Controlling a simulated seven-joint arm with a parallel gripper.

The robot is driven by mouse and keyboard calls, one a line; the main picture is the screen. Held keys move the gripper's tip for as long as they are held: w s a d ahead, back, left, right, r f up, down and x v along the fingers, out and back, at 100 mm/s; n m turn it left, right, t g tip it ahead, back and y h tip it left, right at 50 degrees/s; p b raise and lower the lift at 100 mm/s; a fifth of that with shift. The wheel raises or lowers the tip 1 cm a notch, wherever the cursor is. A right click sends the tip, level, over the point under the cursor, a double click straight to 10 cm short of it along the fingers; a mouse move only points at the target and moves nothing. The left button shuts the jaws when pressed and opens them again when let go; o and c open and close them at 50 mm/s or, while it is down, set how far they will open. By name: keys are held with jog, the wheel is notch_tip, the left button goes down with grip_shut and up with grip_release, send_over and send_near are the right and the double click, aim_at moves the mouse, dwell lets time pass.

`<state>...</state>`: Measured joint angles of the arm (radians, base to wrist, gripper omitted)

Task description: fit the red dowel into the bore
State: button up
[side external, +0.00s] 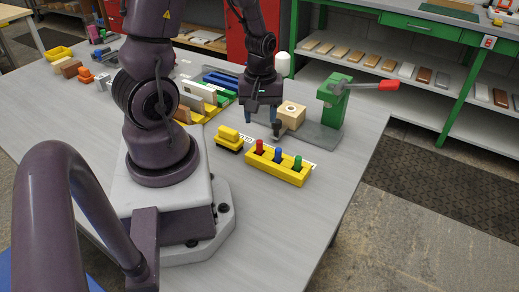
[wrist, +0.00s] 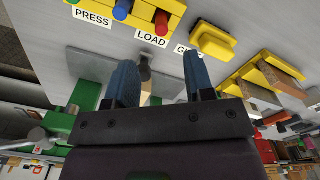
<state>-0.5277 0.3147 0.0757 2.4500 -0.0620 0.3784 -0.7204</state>
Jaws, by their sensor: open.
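The red dowel (side external: 260,146) stands upright in the left end of a yellow rack (side external: 290,177), beside a blue dowel (side external: 278,154) and a green dowel (side external: 297,162). It also shows in the wrist view (wrist: 161,22). A light wooden block (side external: 291,114) with a dark round bore in its face sits on a grey base plate. My gripper (side external: 262,119) points down with its blue fingers apart and empty. In the side view it appears behind the rack and left of the block. In the wrist view the fingers partly hide the block.
A green press (side external: 331,104) with a red-handled lever (side external: 388,86) stands right of the block. A dark knobbed part (side external: 276,129) is in front of the block. A yellow stepped block (side external: 229,138) lies left of the rack. Slotted holders with boards stand behind. The front right table is clear.

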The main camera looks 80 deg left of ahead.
aim_at(260, 141)
jog(key=shift+a+f, duration=0.1)
jog(key=shift+f, duration=4.6)
jog(key=shift+c, duration=0.3)
grip_shut()
